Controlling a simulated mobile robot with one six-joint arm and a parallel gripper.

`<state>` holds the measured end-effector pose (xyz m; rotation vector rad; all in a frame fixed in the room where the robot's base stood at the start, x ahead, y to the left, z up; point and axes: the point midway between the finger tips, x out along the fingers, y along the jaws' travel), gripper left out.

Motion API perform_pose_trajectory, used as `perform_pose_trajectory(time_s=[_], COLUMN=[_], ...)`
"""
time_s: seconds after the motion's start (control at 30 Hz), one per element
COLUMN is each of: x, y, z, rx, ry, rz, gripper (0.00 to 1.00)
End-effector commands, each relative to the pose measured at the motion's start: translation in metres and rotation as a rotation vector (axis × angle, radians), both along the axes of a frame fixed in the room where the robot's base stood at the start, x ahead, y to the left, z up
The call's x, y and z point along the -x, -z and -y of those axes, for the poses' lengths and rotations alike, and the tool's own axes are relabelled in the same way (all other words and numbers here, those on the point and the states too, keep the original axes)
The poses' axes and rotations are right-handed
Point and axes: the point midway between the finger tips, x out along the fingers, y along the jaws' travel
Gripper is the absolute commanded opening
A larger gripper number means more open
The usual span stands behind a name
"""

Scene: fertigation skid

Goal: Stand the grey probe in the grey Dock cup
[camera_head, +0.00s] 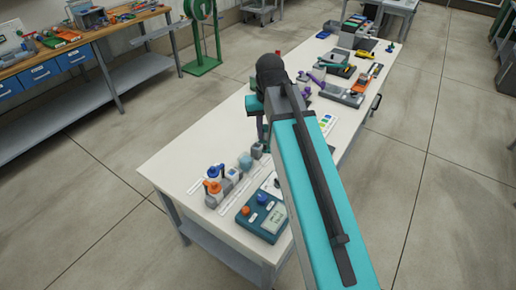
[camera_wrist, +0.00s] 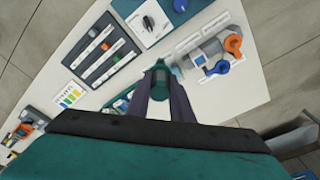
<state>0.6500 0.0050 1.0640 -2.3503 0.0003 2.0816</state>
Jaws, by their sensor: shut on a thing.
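In the head view the gripper (camera_head: 262,132) hangs over the white table, partly behind my arm. A small grey cup (camera_head: 257,151), likely the Dock cup, stands just below it at the end of a row of grey holders. In the wrist view grey holders (camera_wrist: 208,50) lie just right of the fingertips. No label is readable.
A teal meter box (camera_head: 263,217) sits in front. A dark slotted tray (camera_wrist: 102,50) and a white knob box (camera_wrist: 152,22) show in the wrist view. Tools lie farther along the table.

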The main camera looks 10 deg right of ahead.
Motion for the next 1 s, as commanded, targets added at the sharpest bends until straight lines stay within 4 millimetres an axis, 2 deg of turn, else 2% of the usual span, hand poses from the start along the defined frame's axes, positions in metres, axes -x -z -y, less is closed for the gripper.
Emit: perform_pose_trajectory(time_s=[0.17,0.6,0.77,1.0], x=[0.000,0.000,0.000,0.000], y=[0.010,0.058,0.066,0.065], z=[0.001,0.005,0.005,0.005], rx=[0.000,0.000,0.000,0.000], ry=[0.000,-0.001,-0.002,-0.003], rz=[0.000,0.000,0.000,0.000], gripper=[0.00,0.00,0.00,0.00])
